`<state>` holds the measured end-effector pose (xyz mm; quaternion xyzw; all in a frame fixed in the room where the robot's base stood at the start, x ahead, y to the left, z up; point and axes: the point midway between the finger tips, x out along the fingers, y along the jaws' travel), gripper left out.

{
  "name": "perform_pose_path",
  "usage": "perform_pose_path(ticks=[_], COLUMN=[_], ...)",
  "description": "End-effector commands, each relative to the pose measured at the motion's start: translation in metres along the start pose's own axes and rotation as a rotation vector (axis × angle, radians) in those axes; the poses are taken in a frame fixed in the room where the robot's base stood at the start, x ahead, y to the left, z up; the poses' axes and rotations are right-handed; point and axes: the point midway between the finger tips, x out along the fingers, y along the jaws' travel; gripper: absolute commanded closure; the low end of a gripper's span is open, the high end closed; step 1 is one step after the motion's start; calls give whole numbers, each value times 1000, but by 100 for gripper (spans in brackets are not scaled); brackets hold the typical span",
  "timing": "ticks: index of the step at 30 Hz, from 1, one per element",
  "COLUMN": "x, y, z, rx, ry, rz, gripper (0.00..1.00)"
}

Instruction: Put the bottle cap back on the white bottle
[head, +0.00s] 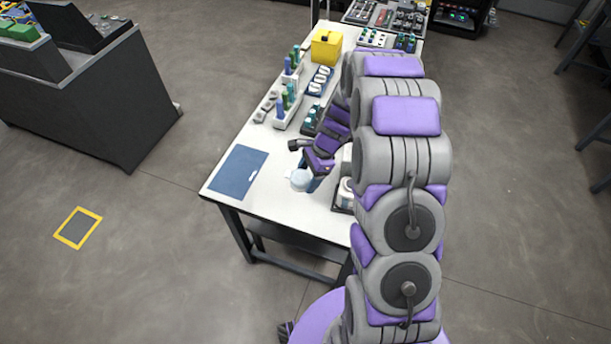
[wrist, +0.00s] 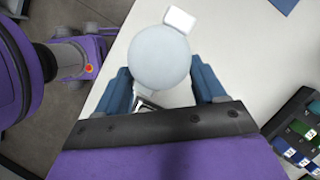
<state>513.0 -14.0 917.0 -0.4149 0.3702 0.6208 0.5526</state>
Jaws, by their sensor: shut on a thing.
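My gripper (wrist: 162,85) points down over the near end of the white table, with its blue fingers on either side of a pale, round-topped thing, and is shut on it. This looks like the bottle cap (wrist: 160,55). In the head view the pale round thing (head: 300,179) shows at my gripper (head: 313,184), near the table's front edge. A small white block (wrist: 180,18) shows just past its rim in the wrist view. A white round container (head: 346,188), perhaps the white bottle, is partly hidden by my arm. I cannot tell whether the cap touches a bottle.
A blue mat (head: 238,170) lies left of my gripper on the white table (head: 272,208). Racks with green and blue tubes (head: 287,103) and a yellow box (head: 326,47) stand farther back. Dark holders with small containers (wrist: 298,130) are at the right in the wrist view.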

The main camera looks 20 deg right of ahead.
Motion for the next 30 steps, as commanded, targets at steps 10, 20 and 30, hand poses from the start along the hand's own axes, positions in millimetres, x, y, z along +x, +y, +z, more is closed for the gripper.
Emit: perform_pose_path(ticks=[10, 20, 30], x=[-84, -106, -89], y=[34, 57, 58], z=[-82, -110, -122], rx=[3, 4, 4], ry=[-6, 6, 2], rz=[-15, -6, -6], gripper=[57, 57, 57])
